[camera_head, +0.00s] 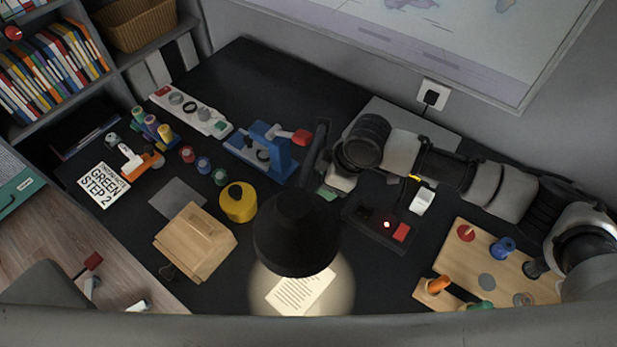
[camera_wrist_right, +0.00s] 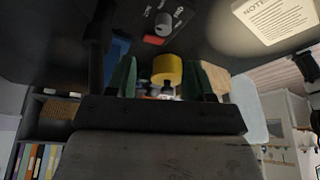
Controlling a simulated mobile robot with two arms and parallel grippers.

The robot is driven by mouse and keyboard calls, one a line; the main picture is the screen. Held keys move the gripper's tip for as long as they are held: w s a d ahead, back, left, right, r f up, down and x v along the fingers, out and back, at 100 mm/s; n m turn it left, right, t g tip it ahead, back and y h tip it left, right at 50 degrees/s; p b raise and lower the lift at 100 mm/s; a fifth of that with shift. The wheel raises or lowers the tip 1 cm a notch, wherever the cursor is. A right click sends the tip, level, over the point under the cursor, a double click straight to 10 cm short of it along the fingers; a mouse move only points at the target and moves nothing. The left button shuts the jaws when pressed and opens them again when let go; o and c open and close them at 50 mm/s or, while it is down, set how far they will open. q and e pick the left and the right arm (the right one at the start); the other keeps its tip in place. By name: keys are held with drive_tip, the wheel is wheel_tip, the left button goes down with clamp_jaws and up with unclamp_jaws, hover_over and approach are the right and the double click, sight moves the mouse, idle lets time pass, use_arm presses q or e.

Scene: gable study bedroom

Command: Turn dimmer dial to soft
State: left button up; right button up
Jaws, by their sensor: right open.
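A dark panel with a round grey knob (camera_wrist_right: 163,27), pale lettering and a red patch shows at the top of the right wrist view. The knob looks like the dimmer dial; its setting is too small to read. The black desk lamp (camera_head: 295,237) is lit. My right gripper (camera_head: 329,190) is just right of the lamp, mostly hidden by my wrist. In the wrist view its green fingers (camera_wrist_right: 168,80) are apart, with nothing held between them. My left gripper is not visible.
A black control box (camera_head: 375,236) with a red light lies below my right wrist. A yellow pot (camera_head: 238,203), blue clamp-like device (camera_head: 262,148) and wooden block (camera_head: 195,243) are to the left. A pegboard (camera_head: 470,262) is at right. A lit note (camera_head: 301,292) lies in front.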

drive_tip(key=x, duration=0.3)
drive_tip(key=s+x, duration=0.1)
drive_tip(key=x, duration=0.1)
drive_tip(key=shift+a+f, duration=0.1)
drive_tip(key=x, duration=0.4)
drive_tip(key=shift+w, duration=0.25)
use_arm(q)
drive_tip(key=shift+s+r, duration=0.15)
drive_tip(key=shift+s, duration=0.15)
use_arm(e)
drive_tip(key=shift+a+f, duration=0.2)
drive_tip(key=shift+f, duration=0.35)
